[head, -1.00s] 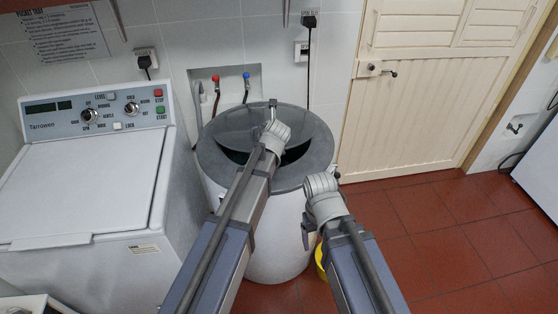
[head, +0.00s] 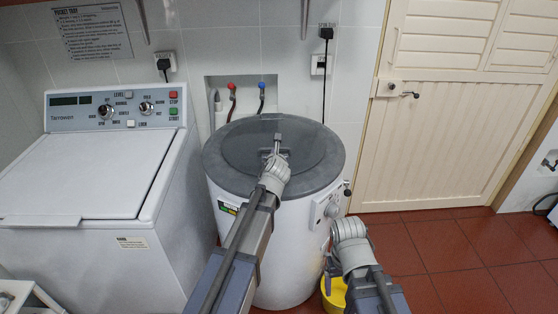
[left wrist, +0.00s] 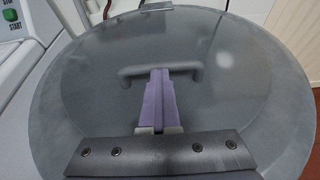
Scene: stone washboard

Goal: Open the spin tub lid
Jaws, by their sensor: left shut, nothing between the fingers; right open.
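The spin tub (head: 285,255) is a round white drum with a grey top rim. Its round, see-through grey lid (head: 245,150) lies flat over the opening and fills most of the left wrist view (left wrist: 95,105). A bar handle (left wrist: 196,68) stands on the lid. My left gripper (head: 278,143) is over the lid; its purple fingers (left wrist: 160,85) are shut with nothing between them and overlap the handle's middle. I cannot tell whether they touch it. My right gripper (head: 328,268) is open, low at the tub's front right, its fingers mostly hidden.
A white washing machine (head: 75,180) with a control panel stands close on the left. A yellow bucket (head: 335,296) is on the floor by the tub's front right. Red and blue taps (head: 261,86) are on the wall behind. The red tiled floor (head: 440,250) at right is clear.

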